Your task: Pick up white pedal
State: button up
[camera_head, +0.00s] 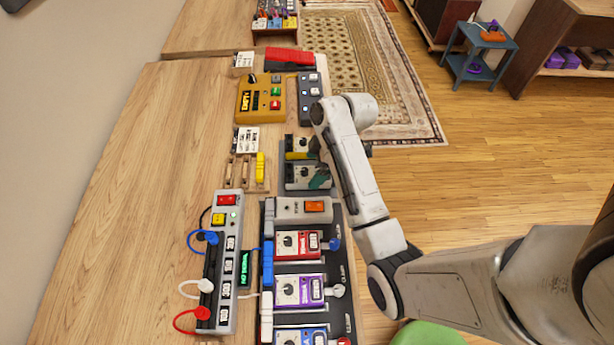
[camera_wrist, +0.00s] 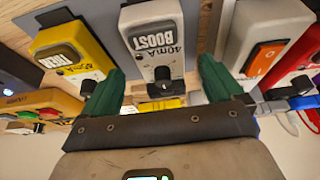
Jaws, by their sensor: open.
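A white pedal marked BOOST (camera_wrist: 158,42) is centred in the wrist view. In the head view it is the white pedal (camera_head: 300,174) on a dark pedalboard, partly hidden by my arm. My gripper (camera_wrist: 160,80) is open, with one green fingertip on each side of this pedal's near end. In the head view my gripper (camera_head: 318,164) is at the pedal's right side. Gaps show beside the pedal, and I cannot tell whether a finger touches it. A second whitish pedal with an orange switch (camera_head: 291,210) sits just below it in the head view.
A yellow pedal (camera_wrist: 72,50) is close on the left in the wrist view. Red (camera_head: 287,243) and purple (camera_head: 287,290) pedals fill the lower board. A power strip (camera_head: 227,262) with cables stands left of it. The wooden tabletop (camera_head: 130,200) is clear farther left.

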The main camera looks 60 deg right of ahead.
aim_at(308, 174)
jog(key=shift+x, duration=1.9)
jog(key=shift+c, duration=0.3)
jog(key=c, duration=1.2)
jog(key=shift+c, duration=0.6)
jog(key=shift+r, duration=0.2)
